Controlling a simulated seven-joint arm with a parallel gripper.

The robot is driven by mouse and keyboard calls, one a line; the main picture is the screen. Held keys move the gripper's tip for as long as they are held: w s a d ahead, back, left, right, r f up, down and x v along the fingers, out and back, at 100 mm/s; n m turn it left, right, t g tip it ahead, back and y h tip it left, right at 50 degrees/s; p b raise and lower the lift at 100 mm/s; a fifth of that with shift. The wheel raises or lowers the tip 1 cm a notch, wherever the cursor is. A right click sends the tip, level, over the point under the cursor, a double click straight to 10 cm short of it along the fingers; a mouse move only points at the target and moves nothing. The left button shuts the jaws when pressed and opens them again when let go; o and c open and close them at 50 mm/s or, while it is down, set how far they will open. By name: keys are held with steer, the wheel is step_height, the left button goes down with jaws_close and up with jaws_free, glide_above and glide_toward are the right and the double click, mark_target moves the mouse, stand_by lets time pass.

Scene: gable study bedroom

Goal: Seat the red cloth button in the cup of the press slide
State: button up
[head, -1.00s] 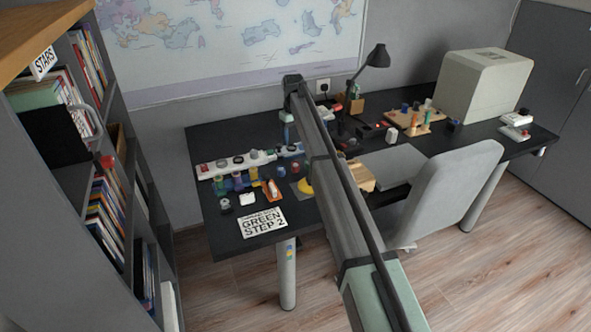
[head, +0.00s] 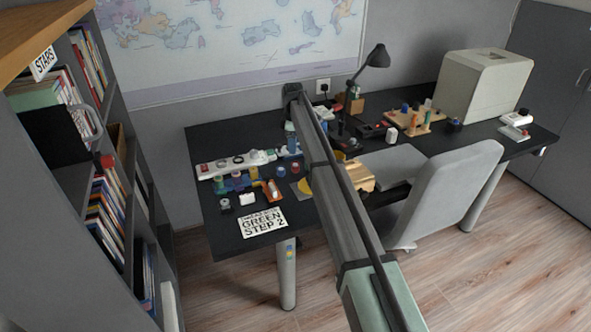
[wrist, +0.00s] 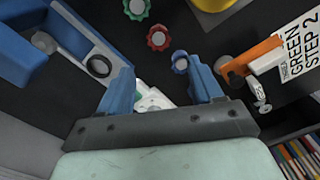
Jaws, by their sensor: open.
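A scalloped red round piece (wrist: 159,38), which looks like the red cloth button, lies on the dark desk beyond my fingertips in the wrist view. My gripper (wrist: 160,68) is open, with its two blue fingers apart and nothing seen held between them. A blue block with a grey rail (wrist: 82,42) and a dark ring (wrist: 98,66) on it lies left of my fingers; it may be the press slide and its cup, but I cannot be sure. In the head view my arm hides part of the desk, and the button is too small to identify.
A green round piece (wrist: 136,8) and a bluish one (wrist: 180,62) lie near the red one. A pale strip with holes (wrist: 152,102) shows between my fingers. The GREEN STEP 2 card (head: 262,221) lies at the desk's front. A lamp (head: 376,58) and chair (head: 445,190) stand to the right.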

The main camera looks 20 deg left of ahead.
glide_above(295, 166)
steer(key=f, duration=0.5)
steer(key=shift+a+f, duration=0.25)
steer(key=shift+f, duration=0.05)
steer(key=shift+d+f, duration=0.2)
steer(key=shift+f, duration=2.4)
steer(key=c, duration=1.2)
